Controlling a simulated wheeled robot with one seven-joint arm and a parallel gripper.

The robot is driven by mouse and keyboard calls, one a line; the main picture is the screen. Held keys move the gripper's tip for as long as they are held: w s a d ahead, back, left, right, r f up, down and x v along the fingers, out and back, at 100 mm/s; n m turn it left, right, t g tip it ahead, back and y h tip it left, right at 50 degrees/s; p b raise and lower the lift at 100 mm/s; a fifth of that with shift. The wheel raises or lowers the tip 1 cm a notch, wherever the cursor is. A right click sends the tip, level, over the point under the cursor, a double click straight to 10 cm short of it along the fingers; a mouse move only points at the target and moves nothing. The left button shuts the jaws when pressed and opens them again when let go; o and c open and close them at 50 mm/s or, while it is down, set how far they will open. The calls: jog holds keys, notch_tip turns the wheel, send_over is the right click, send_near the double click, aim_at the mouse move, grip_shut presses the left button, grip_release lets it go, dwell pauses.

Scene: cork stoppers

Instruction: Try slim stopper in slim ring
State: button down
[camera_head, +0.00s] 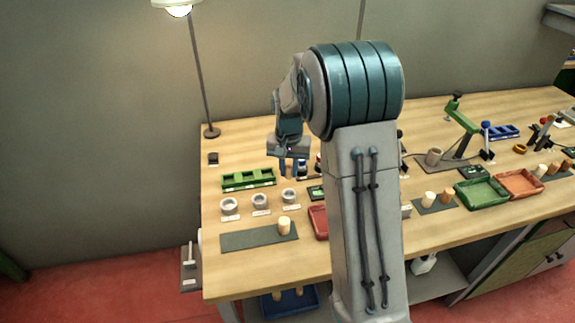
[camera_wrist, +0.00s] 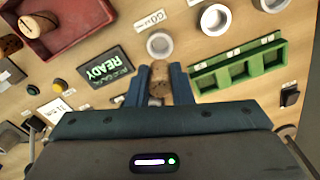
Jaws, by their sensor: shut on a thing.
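My gripper (camera_wrist: 160,78) is shut on a tan cork stopper (camera_wrist: 159,76), held between its two blue fingers. In the head view my gripper (camera_head: 290,168) is over the back part of the bench, and the held stopper is hard to make out. Three pale rings stand in a row on the bench: left (camera_head: 229,205), middle (camera_head: 260,201) and right (camera_head: 289,196). In the wrist view one ring (camera_wrist: 160,45) lies just beyond the stopper, apart from it in the picture. The ring labels are too small to tell which is slim.
A green rack (camera_head: 248,179) stands behind the rings. A dark mat (camera_head: 245,239) in front carries another cork (camera_head: 284,226). A red tray (camera_wrist: 88,14) and a display reading READY (camera_wrist: 113,67) are near my gripper. A lamp (camera_head: 210,131) stands at the back left.

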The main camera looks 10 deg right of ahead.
aim_at(289, 178)
jog(key=shift+f+b, duration=1.75)
jog(key=shift+f, duration=1.1)
jog(key=shift+s+f+b, duration=0.1)
jog(key=shift+f+b, duration=0.35)
jog(key=shift+f, duration=0.15)
jog(key=c, duration=1.2)
grip_release()
jog(key=shift+r, duration=0.15)
notch_tip(289, 178, up, 13)
jog(key=shift+r, duration=0.35)
